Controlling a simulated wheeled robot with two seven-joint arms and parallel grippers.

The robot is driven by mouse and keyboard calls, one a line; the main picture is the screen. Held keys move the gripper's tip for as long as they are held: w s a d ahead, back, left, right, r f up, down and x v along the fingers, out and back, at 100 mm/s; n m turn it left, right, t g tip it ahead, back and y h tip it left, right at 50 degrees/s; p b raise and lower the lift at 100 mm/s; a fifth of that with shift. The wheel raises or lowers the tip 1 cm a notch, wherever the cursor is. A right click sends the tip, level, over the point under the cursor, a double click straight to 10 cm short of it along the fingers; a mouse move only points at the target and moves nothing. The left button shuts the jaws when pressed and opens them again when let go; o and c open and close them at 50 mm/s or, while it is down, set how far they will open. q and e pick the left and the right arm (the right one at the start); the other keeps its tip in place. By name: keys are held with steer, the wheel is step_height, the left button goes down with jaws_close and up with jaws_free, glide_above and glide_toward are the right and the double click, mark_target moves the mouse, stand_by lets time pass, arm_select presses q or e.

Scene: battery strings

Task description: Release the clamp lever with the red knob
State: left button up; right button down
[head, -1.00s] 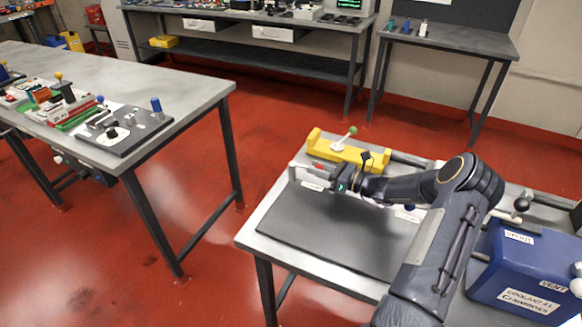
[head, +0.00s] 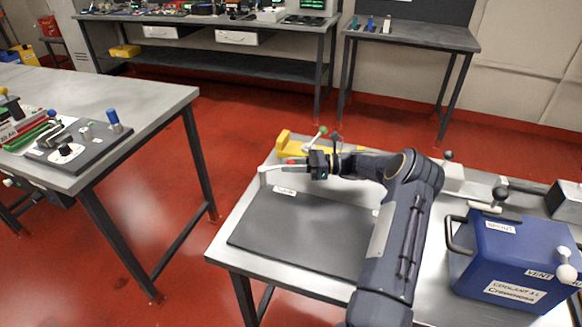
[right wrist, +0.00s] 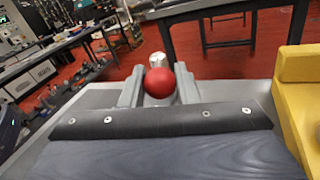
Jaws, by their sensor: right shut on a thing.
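The red knob (head: 291,162) shows at the far left part of the near bench, just left of my right gripper (head: 308,164). In the right wrist view the red knob (right wrist: 158,84) sits between the two grey fingers (right wrist: 158,92), which are shut on it. A pale grey lever (head: 275,168) runs by the knob, low above the bench, behind a white label. My gripper hides part of it. A yellow clamp body (head: 283,142) with a green-knobbed lever (head: 322,131) stands just behind. My left gripper is in neither view.
A dark mat (head: 300,232) lies in front of the lever, clear of objects. A blue coolant box (head: 510,255) stands to the right, with levers behind it. The yellow body (right wrist: 302,95) is close on the right in the wrist view.

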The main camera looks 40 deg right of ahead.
stand_by(0.4)
steer(key=c, duration=1.1)
jaws_free()
steer(key=shift+c, duration=0.2)
steer(key=shift+b+v, duration=0.55)
steer(key=shift+v, duration=3.4)
steer(key=shift+c, duration=0.3)
